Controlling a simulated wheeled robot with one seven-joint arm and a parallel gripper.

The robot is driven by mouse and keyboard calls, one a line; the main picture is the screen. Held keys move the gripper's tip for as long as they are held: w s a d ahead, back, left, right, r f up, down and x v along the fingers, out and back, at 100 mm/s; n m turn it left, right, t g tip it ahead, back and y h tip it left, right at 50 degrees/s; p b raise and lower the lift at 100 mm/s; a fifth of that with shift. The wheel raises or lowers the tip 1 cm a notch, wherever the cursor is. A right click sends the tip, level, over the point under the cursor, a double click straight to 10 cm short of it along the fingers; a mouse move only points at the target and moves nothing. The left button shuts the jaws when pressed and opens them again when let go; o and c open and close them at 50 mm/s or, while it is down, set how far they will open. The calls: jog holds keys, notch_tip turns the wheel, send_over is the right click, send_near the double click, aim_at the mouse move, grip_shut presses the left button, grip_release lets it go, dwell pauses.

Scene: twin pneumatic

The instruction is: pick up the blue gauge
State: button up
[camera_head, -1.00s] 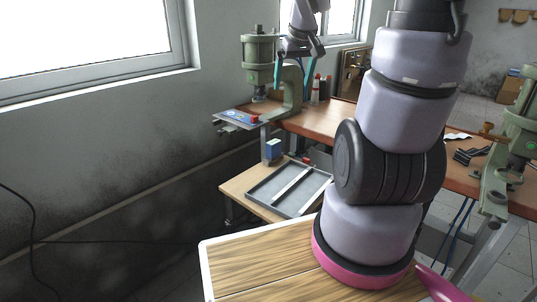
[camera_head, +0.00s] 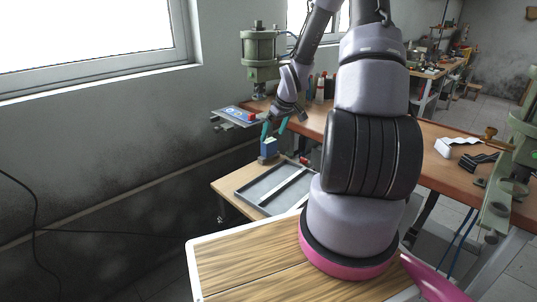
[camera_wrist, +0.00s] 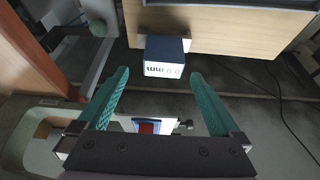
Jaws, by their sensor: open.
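The blue gauge (camera_head: 268,148) is a small blue box standing at the back left of the low wooden side table. In the wrist view the blue gauge (camera_wrist: 165,55) lies ahead of the fingertips, near the middle, with a pale face bearing dark marks. My gripper (camera_head: 275,127) has teal fingers and hangs just above the gauge in the head view. In the wrist view my gripper (camera_wrist: 158,75) is open and empty, its two fingers spread to either side, with the gauge apart from them.
A grey tray (camera_head: 243,197) lies on the low table (camera_head: 224,187) beside the gauge. A green press (camera_head: 259,56) with a plate (camera_head: 228,121) stands at the back left, close to my gripper. The orange-brown workbench (camera_head: 440,172) extends right. A second green press (camera_head: 497,212) stands at the right edge.

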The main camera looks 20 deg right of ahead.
aim_at(271, 141)
jog(key=x, duration=0.6)
jog(key=shift+s+a+f, duration=0.2)
jog(key=shift+s+f, duration=0.05)
jog(key=shift+f, duration=0.2)
grip_shut()
jog(key=shift+r, duration=0.1)
